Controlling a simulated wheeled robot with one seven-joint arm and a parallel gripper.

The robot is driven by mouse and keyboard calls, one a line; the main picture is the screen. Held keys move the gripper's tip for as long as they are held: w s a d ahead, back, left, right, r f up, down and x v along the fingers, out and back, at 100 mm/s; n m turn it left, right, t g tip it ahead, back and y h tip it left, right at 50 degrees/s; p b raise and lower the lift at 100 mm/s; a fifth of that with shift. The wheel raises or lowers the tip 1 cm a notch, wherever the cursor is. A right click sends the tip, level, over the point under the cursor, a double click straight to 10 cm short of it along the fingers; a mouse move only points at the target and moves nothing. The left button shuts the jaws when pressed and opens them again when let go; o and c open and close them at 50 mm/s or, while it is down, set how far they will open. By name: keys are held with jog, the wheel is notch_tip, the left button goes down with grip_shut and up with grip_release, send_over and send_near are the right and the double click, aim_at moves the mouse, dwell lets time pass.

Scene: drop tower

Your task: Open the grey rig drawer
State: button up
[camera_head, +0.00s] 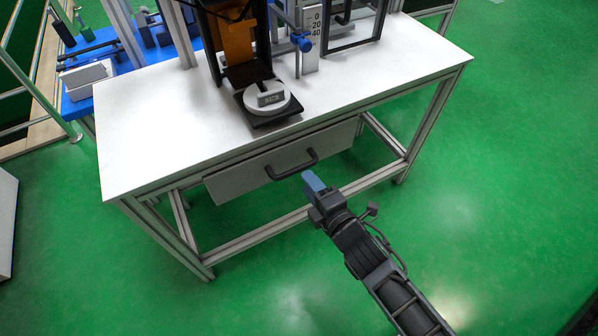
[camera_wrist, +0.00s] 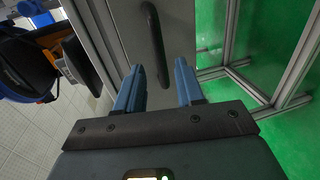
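The grey rig drawer (camera_head: 235,181) sits under the white tabletop, its front roughly in line with the table's front edge and looking shut. Its dark bar handle (camera_head: 292,167) is on the drawer front. My gripper (camera_head: 311,178) is just in front of and below the handle's right part. In the wrist view, my gripper's blue fingers (camera_wrist: 159,68) are apart with nothing clamped. The handle (camera_wrist: 154,42) runs lengthwise in the picture, its lower end between the fingers; whether it lies at fingertip depth I cannot tell. The drawer front (camera_wrist: 129,32) shows behind it.
The white table (camera_head: 150,140) carries the rig with a black base plate and a white round piece (camera_head: 266,98). Metal table legs and a low crossbar (camera_head: 262,231) stand around the drawer. Green floor (camera_head: 500,200) is clear in front and to the right.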

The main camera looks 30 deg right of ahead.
aim_at(298, 168)
jog(key=x, duration=0.6)
jog(key=shift+w+f, duration=0.1)
jog(key=shift+w, duration=0.3)
grip_shut()
